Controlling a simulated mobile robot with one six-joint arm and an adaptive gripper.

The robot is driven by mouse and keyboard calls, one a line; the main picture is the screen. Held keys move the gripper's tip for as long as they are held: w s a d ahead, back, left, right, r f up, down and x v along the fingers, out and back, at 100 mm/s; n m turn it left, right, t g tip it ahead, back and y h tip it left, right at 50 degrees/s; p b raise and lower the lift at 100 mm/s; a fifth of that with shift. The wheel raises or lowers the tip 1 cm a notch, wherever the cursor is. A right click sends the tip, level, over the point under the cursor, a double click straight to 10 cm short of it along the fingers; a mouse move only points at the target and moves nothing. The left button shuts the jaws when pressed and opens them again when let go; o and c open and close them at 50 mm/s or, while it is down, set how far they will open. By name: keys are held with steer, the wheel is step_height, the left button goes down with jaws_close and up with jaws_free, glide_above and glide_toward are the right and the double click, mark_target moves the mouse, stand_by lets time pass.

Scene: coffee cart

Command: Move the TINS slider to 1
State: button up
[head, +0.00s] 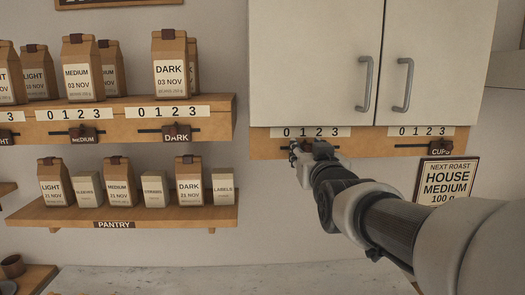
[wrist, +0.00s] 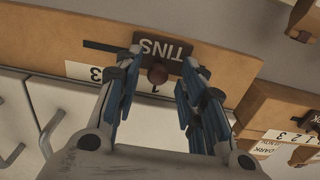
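The TINS slider is a dark label plate (wrist: 163,50) with a round brown knob (wrist: 157,74), seen upside down in the wrist view. The knob lines up with the 1 on the white number strip (wrist: 110,78), as far as I can tell. My gripper (wrist: 160,78) is open, with one finger on each side of the knob. Whether a finger touches the knob or plate is unclear. In the head view my gripper (head: 294,148) is at the rail under the cabinet, below the 0 and 1 of the strip (head: 311,132), and hides the slider.
A white cabinet (head: 312,60) with two handles stands just above the rail. The CUPS slider (head: 439,151) and a HOUSE MEDIUM sign (head: 448,184) are to the right. Shelves with coffee bags and a DARK slider (head: 177,137) are to the left.

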steer(key=shift+s+a, duration=0.1)
steer(key=s, duration=1.2)
steer(key=shift+w, duration=0.1)
steer(key=s+f+g+b, duration=0.2)
steer(key=s+f+g, duration=1.1)
steer(key=s+f, duration=1.1)
step_height(320, 180, down, 5)
steer(key=shift+s+r+b, duration=0.1)
steer(key=shift+s+b, duration=0.25)
steer(key=shift+s, duration=0.05)
